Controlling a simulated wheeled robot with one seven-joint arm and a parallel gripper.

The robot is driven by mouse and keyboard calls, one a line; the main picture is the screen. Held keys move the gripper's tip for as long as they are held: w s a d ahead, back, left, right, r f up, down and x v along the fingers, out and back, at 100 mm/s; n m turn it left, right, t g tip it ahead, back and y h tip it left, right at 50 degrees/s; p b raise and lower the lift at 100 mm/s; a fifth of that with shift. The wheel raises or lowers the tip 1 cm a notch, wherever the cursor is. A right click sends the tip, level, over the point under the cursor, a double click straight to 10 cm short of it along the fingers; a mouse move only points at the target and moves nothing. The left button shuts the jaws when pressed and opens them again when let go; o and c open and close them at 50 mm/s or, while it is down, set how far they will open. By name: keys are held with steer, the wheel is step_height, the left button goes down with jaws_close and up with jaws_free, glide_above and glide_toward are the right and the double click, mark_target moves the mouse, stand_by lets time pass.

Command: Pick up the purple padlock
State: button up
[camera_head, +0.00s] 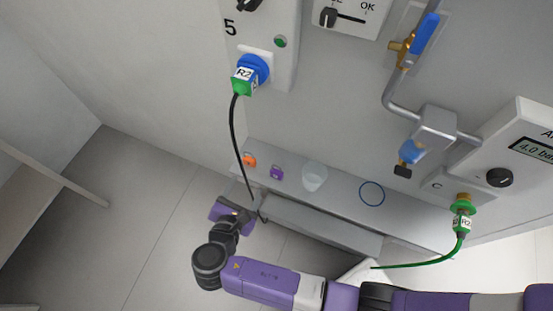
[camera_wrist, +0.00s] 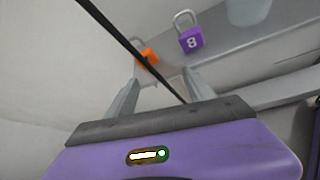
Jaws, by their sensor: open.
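The purple padlock (camera_head: 277,173) sits on the narrow grey shelf, between an orange padlock and a translucent cup. In the wrist view the purple padlock (camera_wrist: 191,39) shows a white 8 and a silver shackle, ahead of my gripper and a little right of centre. My gripper (camera_wrist: 160,85) is open with nothing between its fingers. In the head view my gripper (camera_head: 246,207) is in front of the shelf, below and left of the padlock, apart from it.
The orange padlock (camera_head: 249,160) is close on the left, the translucent cup (camera_head: 314,176) on the right. A blue ring (camera_head: 372,193) marks the shelf (camera_head: 340,197). A green hose (camera_head: 425,263) hangs at right.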

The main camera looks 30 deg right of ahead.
mark_target(275, 175)
steer(key=shift+w+d+f+n+g+h+b, duration=0.1)
steer(key=shift+d+f+n+g+h, duration=0.25)
steer(key=shift+d, duration=1.45)
steer(key=shift+w+d+f+n+g+h+b, duration=0.1)
steer(key=shift+d+f+g+h, duration=0.35)
steer(key=shift+d, duration=1.35)
steer(key=shift+w+d+f+n+h+b, duration=0.15)
steer(key=shift+d+h, duration=0.45)
steer(key=shift+d, duration=1.2)
steer(key=shift+s, duration=0.1)
jaws_close()
